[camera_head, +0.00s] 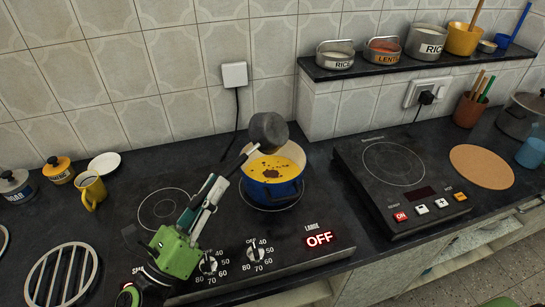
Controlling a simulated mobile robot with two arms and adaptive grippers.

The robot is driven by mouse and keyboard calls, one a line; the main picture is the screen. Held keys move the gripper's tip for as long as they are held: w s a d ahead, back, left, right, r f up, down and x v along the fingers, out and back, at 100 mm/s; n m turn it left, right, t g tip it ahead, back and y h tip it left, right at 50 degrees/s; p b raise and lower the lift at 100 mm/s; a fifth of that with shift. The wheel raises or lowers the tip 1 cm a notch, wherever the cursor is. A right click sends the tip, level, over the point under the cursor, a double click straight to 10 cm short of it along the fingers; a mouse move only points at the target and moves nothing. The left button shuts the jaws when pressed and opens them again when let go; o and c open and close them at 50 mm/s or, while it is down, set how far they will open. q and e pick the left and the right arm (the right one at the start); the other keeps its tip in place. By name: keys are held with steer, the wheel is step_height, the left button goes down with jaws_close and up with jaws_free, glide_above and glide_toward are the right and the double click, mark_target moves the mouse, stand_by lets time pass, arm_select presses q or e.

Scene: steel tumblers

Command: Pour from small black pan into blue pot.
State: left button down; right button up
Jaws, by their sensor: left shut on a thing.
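The small black pan (268,131) is tilted on its side above the back rim of the blue pot (271,194), its dark outer bottom facing up. Its handle runs down to the left. My left gripper (212,190) is shut on that handle, to the left of the pot. The blue pot stands upright on the rear right part of the left cooktop. Yellow with dark brown patches shows inside it. The inside of the pan is hidden, and no falling stream is visible. My right gripper is not in view.
A yellow mug (91,191) and a white saucer (104,163) stand left. The large-zone display (319,239) reads OFF. A second cooktop (393,164) at right is empty, beside a round cork mat (481,167). A shelf (405,67) with tins overhangs the back right.

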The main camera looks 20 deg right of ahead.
arm_select(q)
steer(key=shift+w+a+f+n+t+y, duration=0.1)
steer(key=shift+f+n+t+y, duration=0.2)
steer(key=shift+n, duration=0.3)
steer(key=shift+f+n+t+y, duration=0.1)
steer(key=shift+n+t+y, duration=0.1)
steer(key=shift+n+t, duration=0.3)
steer(key=shift+r, duration=0.1)
stand_by(1.0)
